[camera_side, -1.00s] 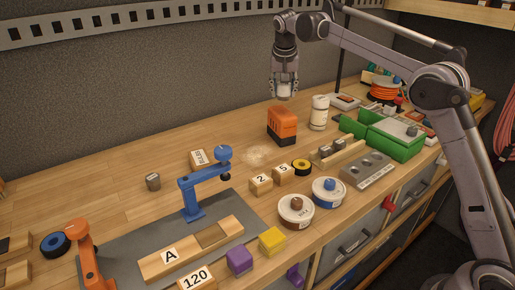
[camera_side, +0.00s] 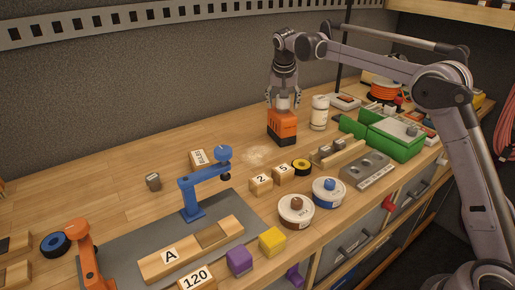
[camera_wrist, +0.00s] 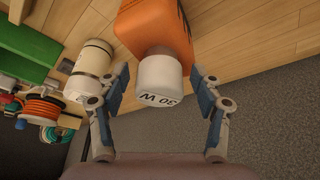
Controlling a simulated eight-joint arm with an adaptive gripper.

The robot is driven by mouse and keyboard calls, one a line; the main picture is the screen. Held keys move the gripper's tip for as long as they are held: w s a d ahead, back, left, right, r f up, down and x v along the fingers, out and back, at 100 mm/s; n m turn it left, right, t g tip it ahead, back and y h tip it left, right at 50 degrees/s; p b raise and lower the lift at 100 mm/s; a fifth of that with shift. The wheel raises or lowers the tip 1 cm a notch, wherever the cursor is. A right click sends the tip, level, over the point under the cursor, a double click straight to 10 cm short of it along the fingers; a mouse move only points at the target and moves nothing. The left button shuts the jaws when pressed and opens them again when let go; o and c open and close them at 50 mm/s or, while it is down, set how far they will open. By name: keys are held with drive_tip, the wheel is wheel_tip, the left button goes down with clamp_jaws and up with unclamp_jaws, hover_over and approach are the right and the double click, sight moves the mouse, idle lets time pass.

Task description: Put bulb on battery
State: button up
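The battery (camera_side: 283,127) is an orange block with a dark base, standing on the wooden bench; it also shows in the wrist view (camera_wrist: 158,27). The bulb (camera_side: 282,103) is a small white cylinder on top of the battery. In the wrist view the bulb (camera_wrist: 160,79) is marked "30 W" and its far end meets the orange battery. My gripper (camera_side: 283,97) is above the battery with its fingers around the bulb. In the wrist view my gripper (camera_wrist: 159,72) is open, with a narrow gap between each finger and the bulb.
A white bottle (camera_side: 320,113) stands close to the right of the battery. A green box (camera_side: 390,138) and an orange cord coil (camera_side: 383,90) are farther right. The bench left of the battery is mostly clear.

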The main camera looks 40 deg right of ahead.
drive_tip(key=shift+r, duration=0.1)
drive_tip(key=v, duration=1.2)
drive_tip(key=s+a+n+t+y, duration=0.1)
drive_tip(key=s+a+n, duration=0.1)
drive_tip(key=s, duration=0.6)
drive_tip(key=s+a+f+n+t, duration=0.1)
drive_tip(key=s+f+n, duration=0.1)
drive_tip(key=s+f, duration=0.3)
drive_tip(key=s+a+f+n+t+y, duration=0.1)
drive_tip(key=s+f+n, duration=0.1)
drive_tip(key=s+f, duration=0.4)
drive_tip(key=s+a+f+n+y, duration=0.1)
drive_tip(key=s+f, duration=0.4)
drive_tip(key=s, duration=0.8)
drive_tip(key=shift+f+n+t, duration=0.15)
drive_tip(key=shift+n+t, duration=0.25)
drive_tip(key=shift+n, duration=0.1)
